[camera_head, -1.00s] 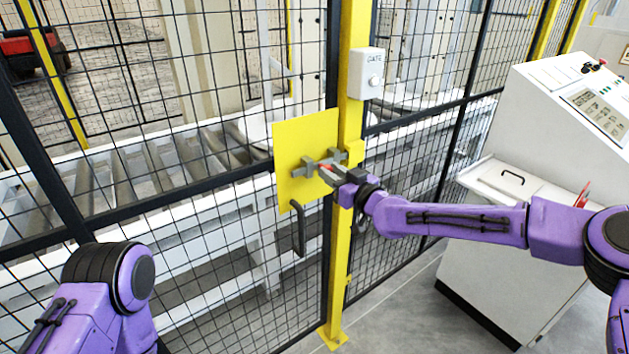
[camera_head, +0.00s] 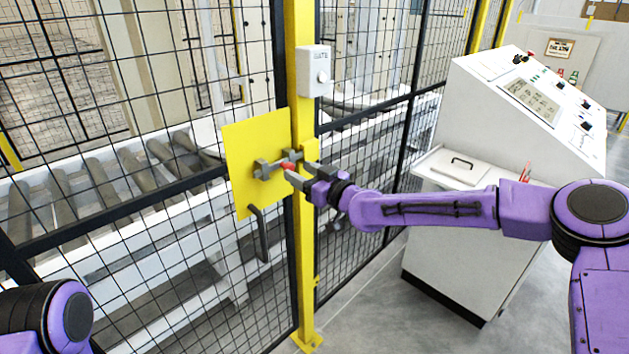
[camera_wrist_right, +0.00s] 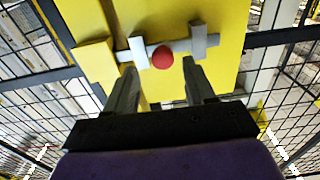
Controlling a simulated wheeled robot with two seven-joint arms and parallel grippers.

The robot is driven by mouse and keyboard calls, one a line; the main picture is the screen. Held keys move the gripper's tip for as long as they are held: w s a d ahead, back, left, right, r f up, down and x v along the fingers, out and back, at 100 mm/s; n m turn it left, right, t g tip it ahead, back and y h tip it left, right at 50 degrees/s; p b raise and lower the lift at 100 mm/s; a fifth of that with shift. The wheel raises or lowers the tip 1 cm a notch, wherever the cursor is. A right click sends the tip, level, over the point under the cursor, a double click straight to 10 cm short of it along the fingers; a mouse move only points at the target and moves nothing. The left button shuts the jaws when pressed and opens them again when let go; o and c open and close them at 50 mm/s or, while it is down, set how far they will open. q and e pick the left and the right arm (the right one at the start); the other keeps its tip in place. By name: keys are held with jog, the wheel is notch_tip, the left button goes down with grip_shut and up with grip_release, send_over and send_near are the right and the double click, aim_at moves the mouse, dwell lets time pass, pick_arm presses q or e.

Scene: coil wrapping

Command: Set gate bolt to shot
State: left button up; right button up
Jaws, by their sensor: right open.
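The gate bolt is a grey rod (camera_wrist_right: 181,47) running through two grey brackets on a yellow plate (camera_head: 245,140). Its red knob (camera_head: 288,166) also shows in the wrist view (camera_wrist_right: 163,57), between the brackets and nearer the one on the post side. The rod's post-side end lies close to a yellow block (camera_wrist_right: 95,61) on the gate post; I cannot tell whether it enters it. My right gripper (camera_head: 296,170) is open, with its fingers either side of the knob in the wrist view (camera_wrist_right: 159,68); contact is unclear. My left gripper is out of view.
A white gate box (camera_head: 314,72) is on the yellow post (camera_head: 301,235) above the bolt. A dark handle (camera_head: 260,234) hangs below the plate. Mesh fence surrounds the gate, with a roller conveyor behind. A white console (camera_head: 455,240) stands at the right.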

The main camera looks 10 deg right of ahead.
jog(key=b+v, duration=0.1)
jog(key=v, duration=0.7)
jog(key=shift+d, duration=0.3)
jog(key=shift+s, duration=0.1)
jog(key=s+f+m+g+h, duration=0.15)
jog(key=s+f+m, duration=0.3)
jog(key=f, duration=0.45)
jog(key=s+d+f+m+g+h, duration=0.1)
jog(key=s+f+m+h, duration=0.2)
jog(key=f+m, duration=0.35)
jog(key=s+f+m+g+h, duration=0.2)
jog(key=s+f+m, duration=0.1)
jog(key=f, duration=0.7)
jog(key=s+d+f+g+h, duration=0.2)
jog(key=s+d+f, duration=0.2)
jog(key=s, duration=0.6)
jog(key=s+d+f+g+h, duration=0.2)
jog(key=s+d+f+g, duration=0.1)
jog(key=s+f, duration=0.4)
jog(key=s+d+f+n+g+h, duration=0.1)
jog(key=s+d+f, duration=0.4)
jog(key=s, duration=0.7)
jog(key=shift+s+f+g+h, duration=0.35)
jog(key=shift+f+g+h, duration=0.2)
jog(key=shift+g, duration=0.3)
